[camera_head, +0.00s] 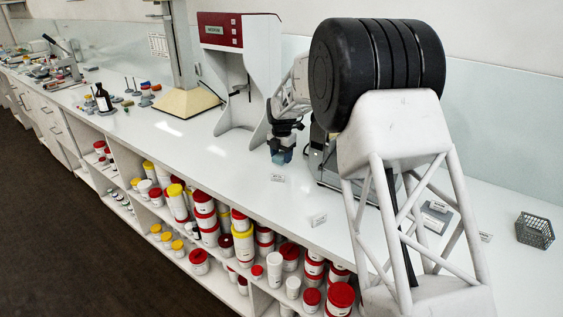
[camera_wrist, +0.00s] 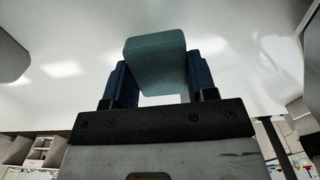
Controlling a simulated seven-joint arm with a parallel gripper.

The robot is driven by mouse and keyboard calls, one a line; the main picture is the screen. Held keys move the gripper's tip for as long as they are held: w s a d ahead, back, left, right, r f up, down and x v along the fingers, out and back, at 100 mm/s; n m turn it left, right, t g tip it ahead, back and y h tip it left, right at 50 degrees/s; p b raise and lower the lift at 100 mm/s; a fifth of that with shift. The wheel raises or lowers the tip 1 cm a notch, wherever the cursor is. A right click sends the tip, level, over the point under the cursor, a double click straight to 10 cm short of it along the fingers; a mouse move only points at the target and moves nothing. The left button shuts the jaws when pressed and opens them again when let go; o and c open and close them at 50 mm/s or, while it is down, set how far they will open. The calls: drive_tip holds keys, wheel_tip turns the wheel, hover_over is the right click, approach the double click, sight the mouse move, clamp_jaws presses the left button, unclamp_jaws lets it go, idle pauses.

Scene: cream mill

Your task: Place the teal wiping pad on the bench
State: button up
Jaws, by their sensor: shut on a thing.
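The teal wiping pad (camera_wrist: 155,62) is a block held between the two blue fingers of my gripper (camera_wrist: 160,85) in the wrist view. In the head view, my gripper (camera_head: 283,143) hangs over the white bench (camera_head: 190,150), in front of the red and white machine. The pad (camera_head: 283,156) shows small and dark teal below the fingers. My gripper is shut on the pad. I cannot tell from the head view whether the pad's underside touches the bench. My own arm hides part of the bench at the right.
The red-topped machine (camera_head: 238,70) stands just behind my gripper. A grey device (camera_head: 325,160) sits right of it. Small label cards (camera_head: 278,178) stand near the front edge. A wire basket (camera_head: 534,230) is at far right. Shelves of jars (camera_head: 205,215) lie below. The bench's front strip is mostly clear.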

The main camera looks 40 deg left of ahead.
sight(282, 155)
drive_tip(key=shift+f, duration=1.35)
drive_tip(key=shift+f, duration=0.1)
drive_tip(key=o, duration=0.9)
wheel_tip(282, 155, up, 12)
drive_tip(key=shift+r, duration=0.1)
